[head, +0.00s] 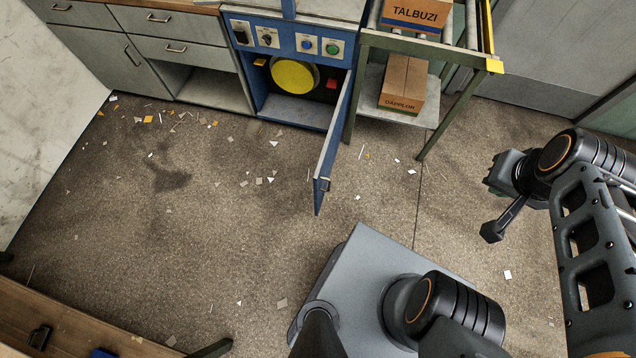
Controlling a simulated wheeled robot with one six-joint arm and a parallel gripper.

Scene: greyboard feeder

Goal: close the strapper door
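The blue strapper (262,45) stands at the back, top centre of the head view. Its door (333,148) is swung wide open toward me and shows nearly edge-on. A small latch or handle (325,184) sits near the door's free edge. The open bay shows a yellow disc (295,76) and a red part (332,83). My gripper (493,229) is at the right, well apart from the door, over the floor. Its fingers are seen from the side and overlap, so their opening cannot be made out. I see nothing held in it.
A green-framed roller stand (440,115) with cartons (403,82) stands just right of the door. Grey drawers (180,50) stand left of the strapper. A wooden bench edge (60,318) is at lower left. The floor left of the door is open, with paper scraps.

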